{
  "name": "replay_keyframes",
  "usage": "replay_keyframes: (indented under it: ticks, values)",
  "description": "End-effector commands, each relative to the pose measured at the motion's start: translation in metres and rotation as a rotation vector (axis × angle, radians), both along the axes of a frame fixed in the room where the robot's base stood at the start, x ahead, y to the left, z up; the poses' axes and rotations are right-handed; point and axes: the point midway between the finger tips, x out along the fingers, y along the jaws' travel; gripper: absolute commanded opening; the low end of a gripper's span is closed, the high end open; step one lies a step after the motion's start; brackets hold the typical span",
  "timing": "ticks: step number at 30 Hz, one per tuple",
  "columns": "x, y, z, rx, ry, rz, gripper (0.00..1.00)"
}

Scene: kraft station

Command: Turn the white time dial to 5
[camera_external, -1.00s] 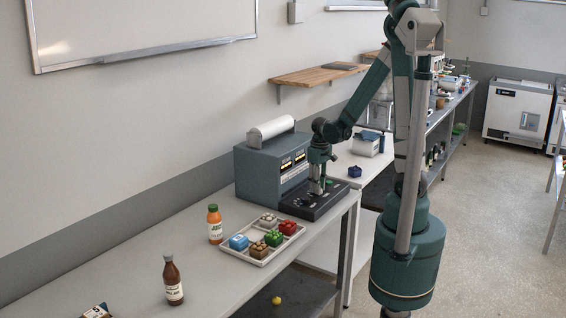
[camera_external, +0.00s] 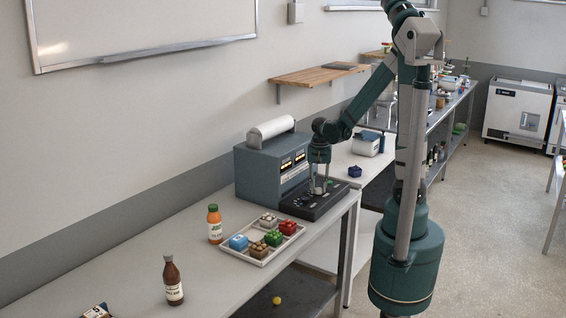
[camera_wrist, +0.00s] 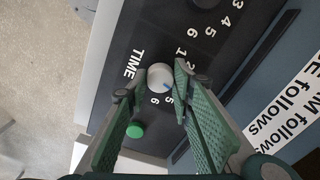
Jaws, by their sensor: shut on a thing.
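The white time dial (camera_wrist: 158,77) sits on the dark control panel (camera_wrist: 118,60) beside the printed word TIME, in the wrist view. A short blue mark on the dial points to the lower right, toward the printed 5 (camera_wrist: 169,99). Exact alignment is hard to tell. My gripper (camera_wrist: 153,81) is shut on the dial, with a green-padded finger on each side. In the external view my gripper (camera_external: 319,187) reaches down onto the panel of the blue-grey machine (camera_external: 262,175) and hides the dial.
A green button (camera_wrist: 134,131) lies near the left finger. A second, dark dial (camera_wrist: 206,3) is at the top of the wrist view. A tray (camera_external: 238,254) of coloured blocks, an orange bottle (camera_external: 215,227) and a brown bottle (camera_external: 173,283) stand on the bench left of the machine.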

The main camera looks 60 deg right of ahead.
Motion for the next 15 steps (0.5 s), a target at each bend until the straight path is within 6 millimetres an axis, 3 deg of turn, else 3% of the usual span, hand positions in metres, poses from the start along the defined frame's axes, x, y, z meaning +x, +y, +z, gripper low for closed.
replay_keyframes:
  ticks: [15]
  values:
    - [0.0003,0.0003,-0.0003,0.0,-0.001,-0.435,0.12]
